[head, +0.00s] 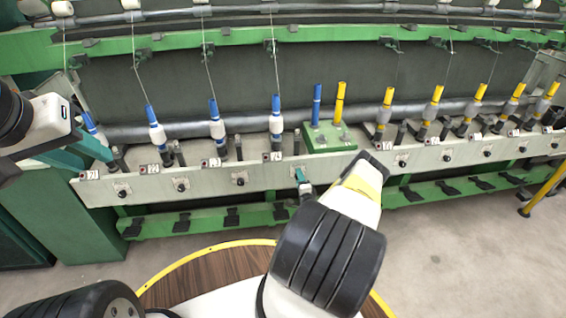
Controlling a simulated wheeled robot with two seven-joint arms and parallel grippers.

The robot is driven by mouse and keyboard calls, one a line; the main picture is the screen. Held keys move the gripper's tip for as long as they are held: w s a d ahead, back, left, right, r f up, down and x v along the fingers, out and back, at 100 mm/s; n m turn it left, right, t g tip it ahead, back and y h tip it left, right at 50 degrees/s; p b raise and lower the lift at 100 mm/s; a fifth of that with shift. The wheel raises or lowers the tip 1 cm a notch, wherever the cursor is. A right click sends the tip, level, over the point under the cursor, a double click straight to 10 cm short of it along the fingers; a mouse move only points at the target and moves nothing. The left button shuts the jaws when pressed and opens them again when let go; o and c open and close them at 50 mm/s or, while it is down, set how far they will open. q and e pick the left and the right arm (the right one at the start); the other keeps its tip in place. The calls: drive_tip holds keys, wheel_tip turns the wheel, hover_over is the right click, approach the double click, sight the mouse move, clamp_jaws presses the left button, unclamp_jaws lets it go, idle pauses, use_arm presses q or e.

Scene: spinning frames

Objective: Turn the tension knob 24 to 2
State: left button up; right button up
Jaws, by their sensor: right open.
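A pale rail runs along the spinning frame, with small round dark knobs on square plates and number labels above them. The label (276,157) at the fourth place from the left seems to read 24, but it is small. My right gripper (301,177), with teal fingers, is open at the rail just below and right of this label. It covers the knob there, so I cannot see the knob's setting or whether the fingers touch it. My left gripper (100,150), also teal, is by the rail's left end; its opening is unclear.
Blue bobbins (217,125) stand left and yellow bobbins (434,103) right above the rail, with threads rising from several. A green block (328,137) holds one blue and one yellow bobbin. My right forearm crosses the rail's middle. Grey floor (450,260) is open at right.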

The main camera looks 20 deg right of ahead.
drive_tip(key=v, duration=0.7)
drive_tip(key=shift+s, duration=0.35)
